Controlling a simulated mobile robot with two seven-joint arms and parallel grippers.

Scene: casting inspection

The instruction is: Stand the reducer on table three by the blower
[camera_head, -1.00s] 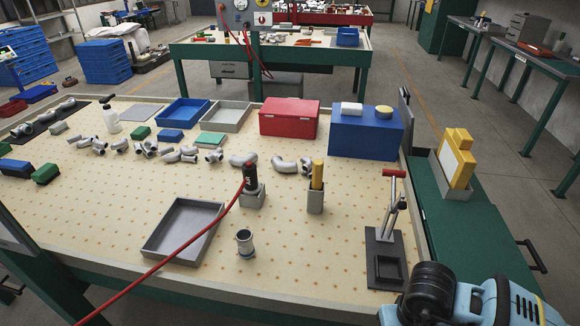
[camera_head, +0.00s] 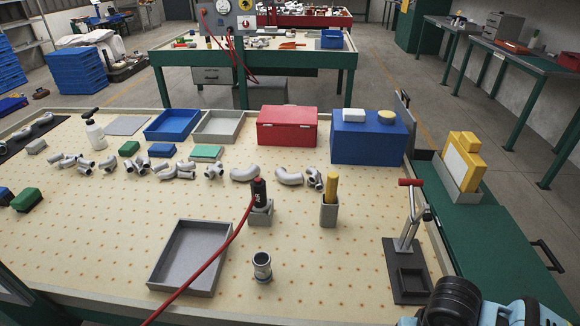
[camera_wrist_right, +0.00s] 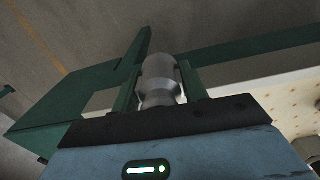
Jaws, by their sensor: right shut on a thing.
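In the right wrist view my right gripper (camera_wrist_right: 160,72) is shut on a grey metal reducer (camera_wrist_right: 160,88), a stepped fitting with a narrow waist between the fingers. In the head view, part of my right arm shows at the bottom right; its fingers and the held reducer are out of sight there. The black blower (camera_head: 259,191) with a red hose stands in a grey holder (camera_head: 261,215) on the near pegboard-like table (camera_head: 330,255). A grey metal fitting (camera_head: 262,266) stands upright just in front of that holder. My left gripper is not in view.
A grey tray (camera_head: 186,282) lies left of the standing fitting. A yellow-handled tool in a holder (camera_head: 329,213) and a red-handled stand (camera_head: 408,268) are to the right. Several pipe fittings, a red box (camera_head: 287,142) and a blue box (camera_head: 362,155) lie behind. The front middle right is bare.

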